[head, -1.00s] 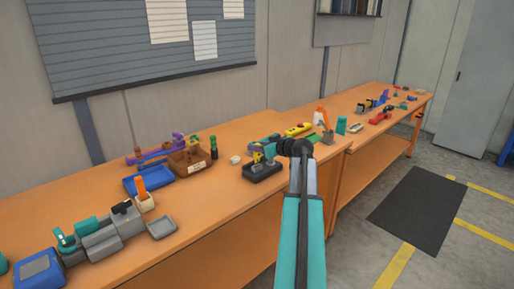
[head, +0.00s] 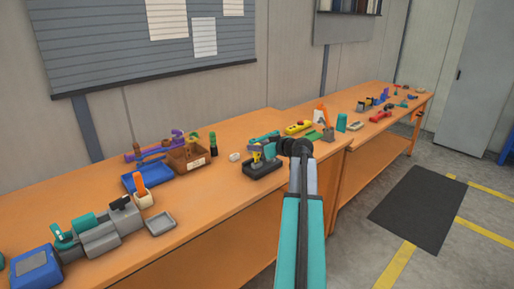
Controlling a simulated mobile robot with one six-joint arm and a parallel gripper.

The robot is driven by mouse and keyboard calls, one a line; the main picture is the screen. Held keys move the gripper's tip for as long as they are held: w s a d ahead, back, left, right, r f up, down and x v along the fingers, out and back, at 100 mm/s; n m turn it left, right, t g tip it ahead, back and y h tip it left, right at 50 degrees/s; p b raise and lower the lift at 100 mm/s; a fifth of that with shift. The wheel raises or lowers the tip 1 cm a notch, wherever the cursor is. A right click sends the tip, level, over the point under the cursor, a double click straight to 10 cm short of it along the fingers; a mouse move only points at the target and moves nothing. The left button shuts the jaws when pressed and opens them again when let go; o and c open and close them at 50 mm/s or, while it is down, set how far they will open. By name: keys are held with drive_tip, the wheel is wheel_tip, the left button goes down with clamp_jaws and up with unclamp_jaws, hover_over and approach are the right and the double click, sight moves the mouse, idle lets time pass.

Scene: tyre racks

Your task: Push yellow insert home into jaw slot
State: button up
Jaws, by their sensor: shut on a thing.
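My gripper (head: 262,153) is small in the head view, beyond my arm's dark joint and low over a black fixture (head: 262,169) on the orange bench. A yellow piece, which looks like the yellow insert (head: 256,154), shows at the gripper, and the gripper is shut on it. The insert is at or just above the fixture. The jaw slot is too small to make out, and I cannot tell how deep the insert sits.
A grey machine (head: 100,237) and grey tray (head: 160,223) are at the near left. A yellow control box (head: 298,128) lies behind to the right. Bare bench lies in front.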

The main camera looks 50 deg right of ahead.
drive_tip(key=shift+f+b, duration=1.1)
drive_tip(key=shift+b, duration=0.25)
idle(0.3)
drive_tip(key=o, duration=1.7)
drive_tip(key=shift+s, duration=0.15)
drive_tip(key=shift+b+v, duration=0.8)
drive_tip(key=shift+v, duration=4.05)
drive_tip(key=shift+a, duration=0.1)
drive_tip(key=shift+s+r, duration=0.1)
drive_tip(key=shift+s, duration=0.05)
